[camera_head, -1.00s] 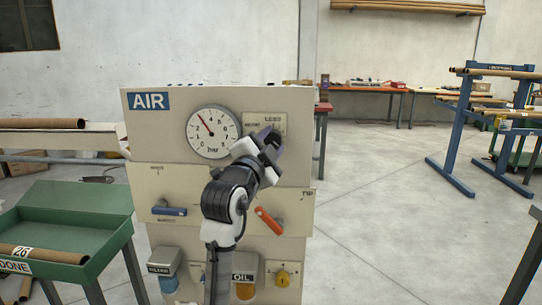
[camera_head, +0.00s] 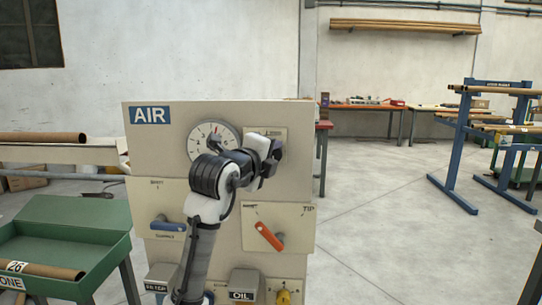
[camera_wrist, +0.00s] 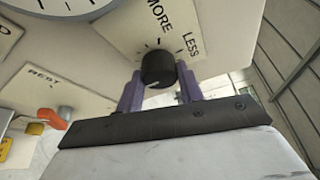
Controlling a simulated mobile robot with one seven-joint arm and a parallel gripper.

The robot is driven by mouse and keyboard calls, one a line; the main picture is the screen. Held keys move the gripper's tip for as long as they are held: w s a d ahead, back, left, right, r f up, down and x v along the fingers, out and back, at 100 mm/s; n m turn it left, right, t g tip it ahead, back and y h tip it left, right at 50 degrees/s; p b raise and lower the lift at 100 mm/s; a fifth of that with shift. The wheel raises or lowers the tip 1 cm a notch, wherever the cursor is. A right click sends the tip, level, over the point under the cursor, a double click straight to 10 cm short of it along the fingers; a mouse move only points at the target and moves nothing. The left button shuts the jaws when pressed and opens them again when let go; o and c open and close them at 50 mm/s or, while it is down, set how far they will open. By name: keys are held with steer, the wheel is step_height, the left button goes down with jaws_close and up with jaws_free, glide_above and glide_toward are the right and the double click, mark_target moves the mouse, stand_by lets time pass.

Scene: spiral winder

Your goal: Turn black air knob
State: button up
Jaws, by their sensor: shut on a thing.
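The black air knob (camera_wrist: 158,70) sits on a cream plate marked MORE and LESS in the wrist view. My gripper (camera_wrist: 159,78) has its purple fingers on either side of the knob, shut on it. A pale mark shows on the knob's near side. In the head view my gripper (camera_head: 268,160) is at the right of the AIR panel (camera_head: 160,150) and hides the knob. The round pressure gauge (camera_head: 205,133) is left of it, its lower right covered by my arm.
Below are a blue-handled lever (camera_head: 168,226) and an orange lever (camera_head: 268,236), close to my arm. A green tray (camera_head: 75,215) with a cardboard tube stands at the left. The floor right of the panel is open as far as the blue rack (camera_head: 455,150).

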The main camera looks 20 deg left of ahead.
steer(key=shift+m, duration=0.5)
steer(key=shift+g, duration=0.3)
steer(key=o, duration=1)
steer(key=s+a+r+b, duration=0.1)
steer(key=s+r, duration=0.1)
steer(key=s, duration=1.1)
steer(key=shift+s, duration=0.35)
